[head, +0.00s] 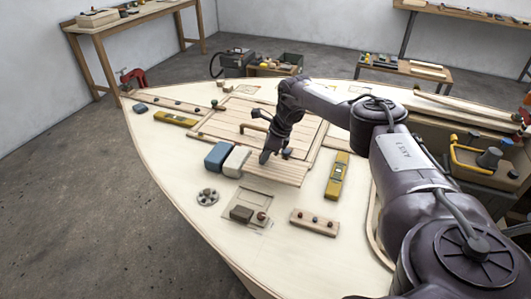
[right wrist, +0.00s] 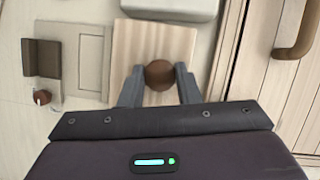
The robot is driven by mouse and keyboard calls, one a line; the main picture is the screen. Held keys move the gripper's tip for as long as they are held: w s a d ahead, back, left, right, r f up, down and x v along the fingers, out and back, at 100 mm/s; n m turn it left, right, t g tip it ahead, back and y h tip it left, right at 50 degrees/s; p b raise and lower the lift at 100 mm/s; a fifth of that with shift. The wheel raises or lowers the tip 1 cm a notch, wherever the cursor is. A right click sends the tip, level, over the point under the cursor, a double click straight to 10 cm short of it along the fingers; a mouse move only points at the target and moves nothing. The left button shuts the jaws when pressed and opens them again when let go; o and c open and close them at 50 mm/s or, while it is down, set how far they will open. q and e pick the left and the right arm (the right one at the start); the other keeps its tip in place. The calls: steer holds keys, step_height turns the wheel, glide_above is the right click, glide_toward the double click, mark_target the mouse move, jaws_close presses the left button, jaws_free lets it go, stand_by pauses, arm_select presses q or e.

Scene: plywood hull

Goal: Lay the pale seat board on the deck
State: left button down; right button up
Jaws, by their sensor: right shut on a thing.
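The pale seat board (head: 287,173) is a light, wood-grained board beside the hatch in the head view. It also shows in the right wrist view (right wrist: 135,45), with a round brown knob (right wrist: 158,74) on it. My right gripper (head: 272,155) is over the board. In the right wrist view its two fingers (right wrist: 159,88) are shut on the knob, one on each side. I cannot tell whether the board touches the deck (head: 265,235) or hangs a little above it. My left gripper is not in view.
A blue block (head: 217,156) and a cream block (head: 236,161) stand left of the board. A yellow level (head: 337,175) lies to its right. A recessed plate with a brown block (head: 241,213) and a strip with knobs (head: 314,222) lie nearer.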

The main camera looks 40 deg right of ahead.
mark_target(266, 163)
steer(key=shift+f+b, duration=1.55)
steer(key=shift+f, duration=0.75)
steer(key=o, duration=1.2)
steer(key=shift+c, duration=0.2)
steer(key=v, duration=0.8)
